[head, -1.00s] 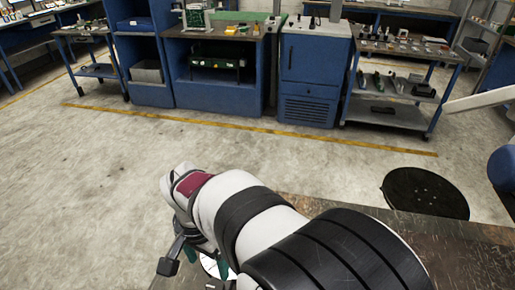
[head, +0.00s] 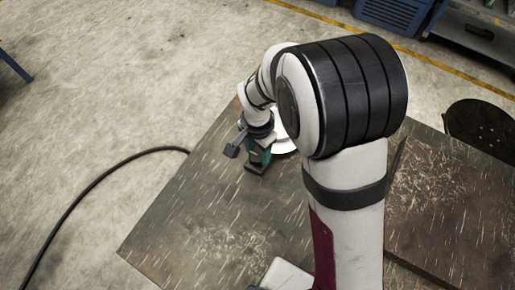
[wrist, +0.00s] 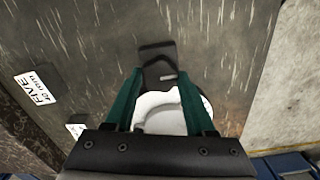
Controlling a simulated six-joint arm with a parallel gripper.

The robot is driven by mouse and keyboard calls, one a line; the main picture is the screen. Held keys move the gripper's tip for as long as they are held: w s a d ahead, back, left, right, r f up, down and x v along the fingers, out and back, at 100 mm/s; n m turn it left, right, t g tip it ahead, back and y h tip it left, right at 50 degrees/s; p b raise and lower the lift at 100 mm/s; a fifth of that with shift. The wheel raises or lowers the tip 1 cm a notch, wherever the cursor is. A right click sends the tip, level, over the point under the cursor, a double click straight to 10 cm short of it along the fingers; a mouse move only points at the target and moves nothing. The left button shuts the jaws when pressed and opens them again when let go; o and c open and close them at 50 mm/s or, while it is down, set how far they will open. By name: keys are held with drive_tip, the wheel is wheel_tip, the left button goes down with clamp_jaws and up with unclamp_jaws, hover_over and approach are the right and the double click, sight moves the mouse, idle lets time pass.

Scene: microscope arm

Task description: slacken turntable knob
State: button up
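My gripper (wrist: 159,73) has two green fingers held well apart, with no clear grip on anything. It also shows in the head view (head: 257,160), over the left part of the table. A black piece (wrist: 156,50) lies just beyond and between the fingertips in the wrist view. A white rounded thing (wrist: 162,100) shows between the fingers. In the head view a white round plate (head: 285,146) stands beside the gripper, partly hidden by my arm. I cannot make out the turntable knob clearly.
The dark scratched table (head: 205,220) is largely bare. White labels (wrist: 37,87) lie left of the gripper in the wrist view. A black cable (head: 85,188) runs across the floor. A round black stool (head: 482,128) stands at right.

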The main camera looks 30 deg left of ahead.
clamp_jaws()
drive_tip(key=shift+n, duration=0.3)
drive_tip(key=n, duration=0.3)
drive_tip(key=shift+n, duration=0.4)
drive_tip(key=n, duration=0.3)
drive_tip(key=shift+n, duration=0.3)
drive_tip(key=n, duration=0.4)
drive_tip(key=shift+n, duration=1.8)
